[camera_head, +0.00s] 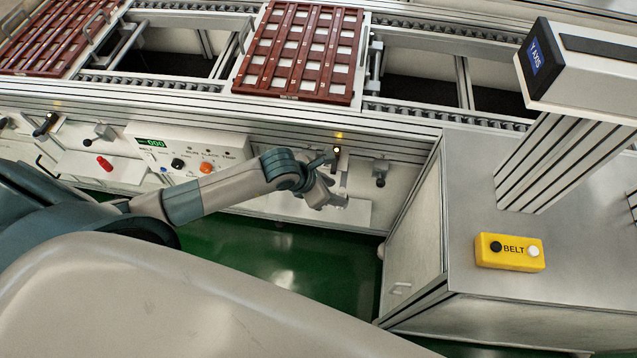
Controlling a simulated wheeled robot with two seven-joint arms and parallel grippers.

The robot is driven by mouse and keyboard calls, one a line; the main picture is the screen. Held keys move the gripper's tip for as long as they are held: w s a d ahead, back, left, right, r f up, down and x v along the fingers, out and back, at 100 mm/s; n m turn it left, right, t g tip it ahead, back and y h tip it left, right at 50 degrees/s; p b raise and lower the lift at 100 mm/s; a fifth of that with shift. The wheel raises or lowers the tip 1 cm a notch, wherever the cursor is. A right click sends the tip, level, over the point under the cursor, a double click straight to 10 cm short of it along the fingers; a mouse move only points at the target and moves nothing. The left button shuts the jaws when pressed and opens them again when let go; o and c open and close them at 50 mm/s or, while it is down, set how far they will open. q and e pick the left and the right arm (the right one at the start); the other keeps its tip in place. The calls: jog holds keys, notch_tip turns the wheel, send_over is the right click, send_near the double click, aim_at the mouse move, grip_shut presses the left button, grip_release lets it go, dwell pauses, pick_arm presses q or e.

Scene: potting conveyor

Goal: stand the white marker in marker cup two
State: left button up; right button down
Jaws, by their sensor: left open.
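My left gripper (333,184) reaches in from the left, in front of the conveyor's front panel, right of the control box. It is open, small in the picture and seen side on. I see nothing clearly held between its fingers. I cannot make out the white marker in this view. I cannot identify marker cup two either; the arm and gripper hide part of the panel and the pale ledge (358,214) behind them. My right gripper is not in view.
A control box (190,148) with a green display and knobs sits left of the gripper. Dark-red trays (300,52) lie on the conveyor. A metal cabinet (560,180) stands at right with a yellow BELT button box (510,252). Green floor (275,262) lies below.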

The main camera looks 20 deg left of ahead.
pick_arm(q)
jog(key=v, duration=0.8)
jog(key=shift+r+b, duration=0.35)
jog(key=shift+b, duration=0.05)
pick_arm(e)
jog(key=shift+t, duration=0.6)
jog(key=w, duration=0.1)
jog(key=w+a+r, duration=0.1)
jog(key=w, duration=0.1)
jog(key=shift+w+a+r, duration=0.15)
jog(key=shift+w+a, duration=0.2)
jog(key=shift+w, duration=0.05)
pick_arm(q)
jog(key=shift+s+a, duration=0.15)
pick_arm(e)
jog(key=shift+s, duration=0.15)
